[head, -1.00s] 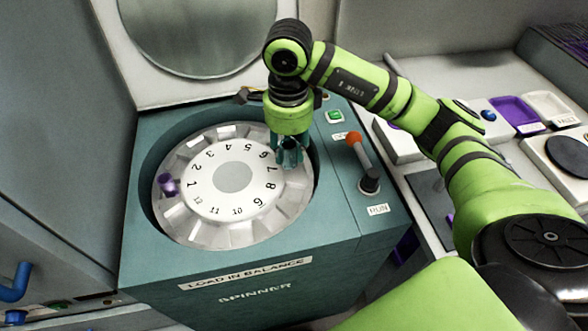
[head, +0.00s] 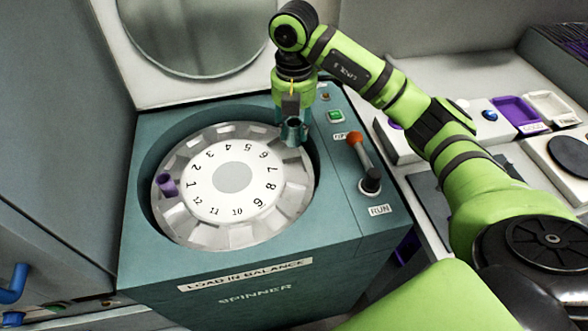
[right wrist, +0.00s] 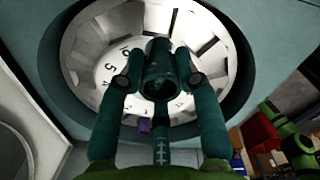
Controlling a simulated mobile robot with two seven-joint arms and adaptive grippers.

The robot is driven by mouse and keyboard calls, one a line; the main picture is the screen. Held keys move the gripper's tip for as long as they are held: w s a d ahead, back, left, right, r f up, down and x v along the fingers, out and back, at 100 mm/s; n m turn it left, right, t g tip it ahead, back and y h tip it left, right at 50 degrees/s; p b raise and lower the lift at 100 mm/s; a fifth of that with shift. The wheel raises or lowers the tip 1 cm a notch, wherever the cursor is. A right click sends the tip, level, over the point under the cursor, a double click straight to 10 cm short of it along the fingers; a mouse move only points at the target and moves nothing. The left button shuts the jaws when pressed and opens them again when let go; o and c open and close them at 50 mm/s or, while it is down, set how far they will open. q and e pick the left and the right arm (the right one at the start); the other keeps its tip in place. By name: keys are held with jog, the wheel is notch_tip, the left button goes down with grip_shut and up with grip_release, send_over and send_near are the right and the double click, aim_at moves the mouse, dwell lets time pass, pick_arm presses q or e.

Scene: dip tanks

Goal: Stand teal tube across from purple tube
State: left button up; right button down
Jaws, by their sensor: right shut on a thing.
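The purple tube (head: 166,186) stands in a slot of the pale rotor (head: 183,221), beside the number 1; it also shows in the right wrist view (right wrist: 145,126). My right gripper (head: 292,122) is shut on the teal tube (head: 294,131), at the rotor's far right side near numbers 6 and 7. In the right wrist view the teal tube (right wrist: 158,72) sits between the two fingers (right wrist: 160,82), its open mouth towards the camera. The tube appears held above the rotor's rim; its lower end is hidden. My left gripper is not in view.
The rotor sits sunk in the teal spinner housing (head: 262,290). A lever with an orange knob (head: 355,138) and a green button (head: 335,116) are close to the right. The round lid (head: 190,30) stands open behind. Purple and white trays (head: 515,112) lie farther right.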

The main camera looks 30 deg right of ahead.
jog(key=shift+m, duration=0.7)
notch_tip(320, 180, down, 9)
jog(key=shift+f+p, duration=0.2)
jog(key=shift+p, duration=0.55)
jog(key=shift+d+f, duration=0.1)
jog(key=shift+f, duration=0.2)
jog(key=shift+w, duration=0.1)
jog(key=shift+f, duration=0.2)
jog(key=c, duration=0.9)
grip_release()
